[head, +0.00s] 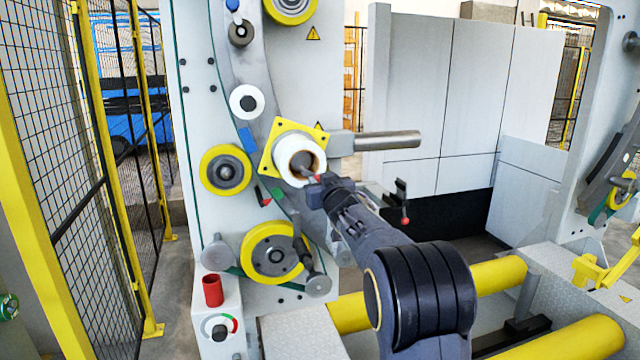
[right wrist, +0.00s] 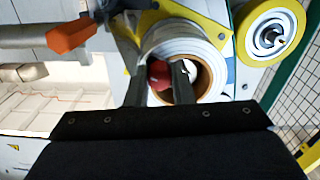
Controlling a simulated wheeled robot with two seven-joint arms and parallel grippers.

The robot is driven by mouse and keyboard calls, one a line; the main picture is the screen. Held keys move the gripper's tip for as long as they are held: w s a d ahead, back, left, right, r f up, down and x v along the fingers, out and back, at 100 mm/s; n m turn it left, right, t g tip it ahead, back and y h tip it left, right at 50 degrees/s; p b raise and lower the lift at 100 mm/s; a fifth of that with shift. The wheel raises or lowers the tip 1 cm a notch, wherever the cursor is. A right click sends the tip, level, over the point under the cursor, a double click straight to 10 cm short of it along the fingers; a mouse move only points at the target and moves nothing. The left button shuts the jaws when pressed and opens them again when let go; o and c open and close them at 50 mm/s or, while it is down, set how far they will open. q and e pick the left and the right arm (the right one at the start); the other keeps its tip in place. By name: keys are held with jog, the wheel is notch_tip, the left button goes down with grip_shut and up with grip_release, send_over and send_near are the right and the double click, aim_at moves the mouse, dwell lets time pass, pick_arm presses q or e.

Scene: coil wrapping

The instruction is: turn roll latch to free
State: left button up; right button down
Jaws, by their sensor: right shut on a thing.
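A white roll (head: 301,159) with a brown core sits on a yellow plate (head: 267,160) on the grey machine panel. It also shows in the right wrist view (right wrist: 215,35). The roll latch (right wrist: 160,73) shows as a red knob in front of the core opening, between my fingers. Only a small red part of it (head: 318,178) shows in the head view. My right gripper (head: 314,186) is at the roll's lower right front, shut on the red latch. The latch's turned position cannot be told. My left gripper is not in view.
A bare metal shaft (head: 388,140) sticks out right of the roll. A black lever with a red tip (head: 405,220) stands right of my gripper. Yellow rollers (head: 270,253) line the panel. A red cylinder (head: 212,290) stands on a small box at lower left.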

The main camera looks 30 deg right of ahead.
aim_at(320, 169)
notch_tip(320, 169, up, 3)
jog(key=n+b, duration=0.2)
jog(key=n, duration=0.9)
jog(key=shift+r, duration=0.1)
jog(key=a+n, duration=0.1)
jog(key=n, duration=0.3)
jog(key=a+r+n, duration=0.1)
jog(key=n, duration=0.3)
jog(key=a+n, duration=0.1)
jog(key=n, duration=0.3)
jog(key=shift+w+r+b, duration=0.35)
jog(key=shift+n, duration=0.3)
jog(key=c, duration=1.3)
grip_release()
jog(key=shift+o, duration=0.2)
